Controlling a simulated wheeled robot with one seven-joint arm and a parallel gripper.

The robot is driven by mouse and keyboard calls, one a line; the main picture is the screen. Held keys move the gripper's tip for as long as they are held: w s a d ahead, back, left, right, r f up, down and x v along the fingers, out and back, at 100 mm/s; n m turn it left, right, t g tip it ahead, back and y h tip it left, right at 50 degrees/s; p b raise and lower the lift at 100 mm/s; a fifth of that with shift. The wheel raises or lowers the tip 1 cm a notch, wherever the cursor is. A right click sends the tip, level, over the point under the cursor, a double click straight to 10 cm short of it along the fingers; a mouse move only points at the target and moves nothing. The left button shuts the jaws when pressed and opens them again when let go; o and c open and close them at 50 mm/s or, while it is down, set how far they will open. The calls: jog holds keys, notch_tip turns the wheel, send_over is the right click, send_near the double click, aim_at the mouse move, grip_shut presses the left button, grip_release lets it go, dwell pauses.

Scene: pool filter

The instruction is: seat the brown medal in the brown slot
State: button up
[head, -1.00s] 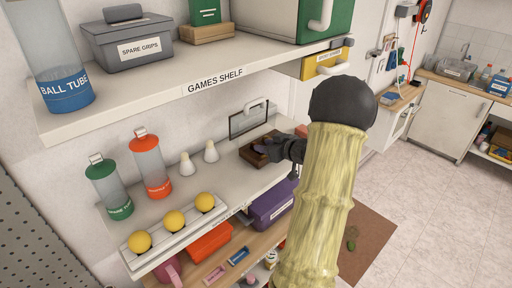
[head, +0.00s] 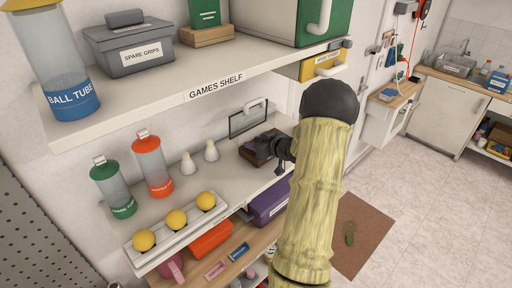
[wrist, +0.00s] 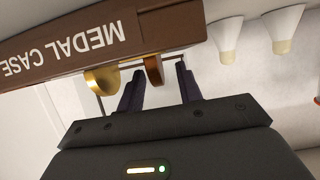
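The dark brown medal case (wrist: 60,45) shows in the wrist view with its lettering upside down. A brown patch (wrist: 172,25) marks its front. A brown medal (wrist: 153,70) stands on edge at the case's rim beside this patch; its far part is hidden by the case, so I cannot tell how deep it sits. A gold medal (wrist: 101,80) stands to its left. My gripper (wrist: 160,75) is open, with its dark fingers on either side of the brown medal and gaps visible. In the head view the case (head: 256,155) lies on the shelf, partly covered by my gripper (head: 264,141).
White bulb-shaped things (head: 211,151) stand left of the case. Orange (head: 152,167) and green (head: 113,188) tubes and a rack of yellow balls (head: 175,220) stand further left. The games shelf (head: 218,88) overhangs above. A framed panel (head: 248,120) is behind the case.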

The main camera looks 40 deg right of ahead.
dwell(0.3)
jog(key=shift+s, duration=0.1)
jog(key=shift+c, duration=1.2)
grip_shut()
jog(key=shift+r, duration=0.1)
notch_tip(320, 180, up, 10)
jog(key=shift+f+b, duration=0.1)
jog(key=shift+b, duration=0.75)
jog(key=shift+d, duration=0.1)
